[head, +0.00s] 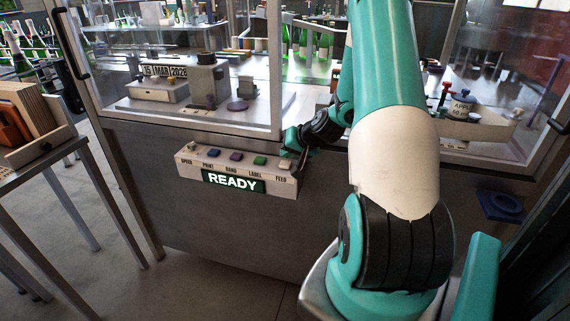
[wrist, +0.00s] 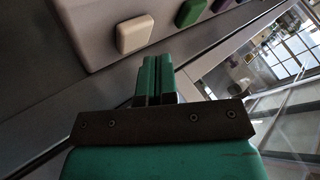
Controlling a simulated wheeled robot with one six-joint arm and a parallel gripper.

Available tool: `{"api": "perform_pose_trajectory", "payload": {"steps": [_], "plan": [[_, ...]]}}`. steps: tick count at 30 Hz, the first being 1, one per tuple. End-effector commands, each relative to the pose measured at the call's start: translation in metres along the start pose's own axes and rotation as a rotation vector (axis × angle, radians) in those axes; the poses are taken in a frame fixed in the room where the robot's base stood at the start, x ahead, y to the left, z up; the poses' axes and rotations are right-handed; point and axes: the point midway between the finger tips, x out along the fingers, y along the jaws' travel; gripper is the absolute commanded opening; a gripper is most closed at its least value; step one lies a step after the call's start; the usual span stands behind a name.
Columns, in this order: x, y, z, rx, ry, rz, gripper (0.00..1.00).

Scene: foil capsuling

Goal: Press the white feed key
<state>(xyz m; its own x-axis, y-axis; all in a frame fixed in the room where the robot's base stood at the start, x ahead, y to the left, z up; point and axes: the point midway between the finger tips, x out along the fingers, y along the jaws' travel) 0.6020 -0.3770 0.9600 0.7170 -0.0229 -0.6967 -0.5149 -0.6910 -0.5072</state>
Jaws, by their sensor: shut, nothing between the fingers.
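The white feed key (head: 285,165) is at the right end of the control box (head: 193,165), above the FEED label. In the wrist view the white key (wrist: 134,34) is a pale rounded block, fully visible just beyond the fingertips and slightly to their left. My gripper (head: 289,150) is at the box's right end, close to the key in the head view. In the wrist view its teal fingers (wrist: 151,62) are shut together with nothing between them. A gap shows between the fingertips and the key in that picture; its depth is hard to judge.
A green key (head: 260,161) sits beside the white key, with a purple key (head: 236,156) farther left. A lit READY display (head: 233,183) is on the box's front. The glass-sided machine (head: 190,80) stands behind the box.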

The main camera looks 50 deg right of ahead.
Motion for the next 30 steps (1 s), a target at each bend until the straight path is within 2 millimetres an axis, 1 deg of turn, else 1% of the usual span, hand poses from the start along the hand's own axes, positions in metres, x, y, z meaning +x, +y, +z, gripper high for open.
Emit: {"api": "perform_pose_trajectory", "payload": {"steps": [8,15,30], "plan": [[0.0008,0.0006,0.0006,0.0,0.0,0.0,0.0],[0.0068,0.0045,0.0046,0.0,0.0,0.0,0.0],[0.0072,0.0048,0.005,0.0,0.0,0.0,0.0]]}}
